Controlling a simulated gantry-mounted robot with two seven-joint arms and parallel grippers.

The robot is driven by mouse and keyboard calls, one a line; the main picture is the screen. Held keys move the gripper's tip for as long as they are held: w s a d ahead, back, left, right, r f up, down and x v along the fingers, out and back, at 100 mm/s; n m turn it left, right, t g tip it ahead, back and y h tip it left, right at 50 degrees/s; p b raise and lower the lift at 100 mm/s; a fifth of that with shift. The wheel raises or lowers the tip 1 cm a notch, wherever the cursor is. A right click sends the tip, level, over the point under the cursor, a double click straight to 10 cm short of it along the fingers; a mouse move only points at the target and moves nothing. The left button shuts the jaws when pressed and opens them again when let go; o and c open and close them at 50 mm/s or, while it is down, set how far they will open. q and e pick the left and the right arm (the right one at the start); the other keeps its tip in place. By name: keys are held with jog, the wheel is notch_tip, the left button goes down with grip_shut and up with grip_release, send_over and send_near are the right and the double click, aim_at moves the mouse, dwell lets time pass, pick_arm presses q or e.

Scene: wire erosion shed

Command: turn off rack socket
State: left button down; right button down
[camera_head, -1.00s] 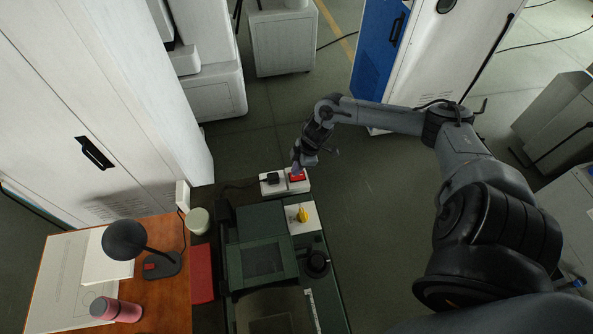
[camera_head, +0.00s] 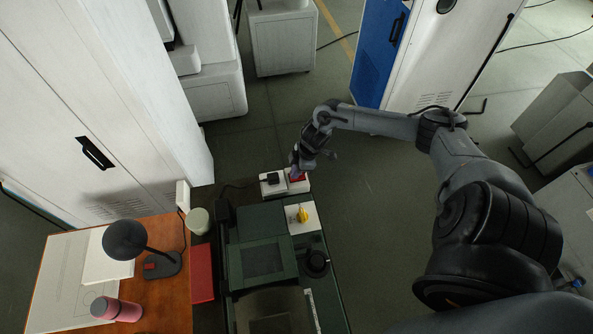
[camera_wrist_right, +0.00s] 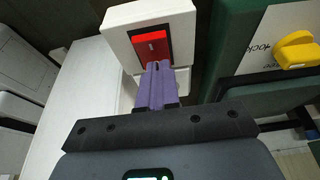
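The rack socket (camera_head: 265,188) is a white block at the far end of the green machine, with a black plug and a red rocker switch (camera_head: 298,177). In the right wrist view the red switch (camera_wrist_right: 150,48) sits in a dark frame on the white socket face (camera_wrist_right: 120,22). My right gripper (camera_head: 295,172) is over the switch. In the wrist view its two purple fingers (camera_wrist_right: 157,72) are together, with nothing seen between them, and their tips overlap the lower edge of the switch. Whether they touch it is hard to tell. My left gripper is not in view.
A yellow knob (camera_head: 303,214) on a white plate stands close to the socket, on the green machine (camera_head: 262,258). A wooden desk (camera_head: 170,300) with a black lamp (camera_head: 125,240) and pink bottle (camera_head: 117,309) is at the left. Open floor lies right of the socket.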

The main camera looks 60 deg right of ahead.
aim_at(302, 175)
jog(key=shift+s+f, duration=0.15)
jog(key=shift+s+d+p, duration=0.15)
jog(key=shift+p, duration=0.15)
jog(key=shift+s+d, duration=0.35)
jog(key=shift+s, duration=0.1)
jog(key=shift+r+p, duration=0.2)
jog(key=shift+p, duration=0.2)
jog(key=shift+r+p, duration=0.6)
jog(key=shift+p, duration=0.05)
jog(key=p+v, duration=0.3)
jog(key=shift+w+a+r+p, duration=0.2)
jog(key=shift+w+r+p, duration=0.05)
jog(key=shift+r+p, duration=0.05)
jog(key=v, duration=0.9)
jog(key=shift+s+d, duration=0.1)
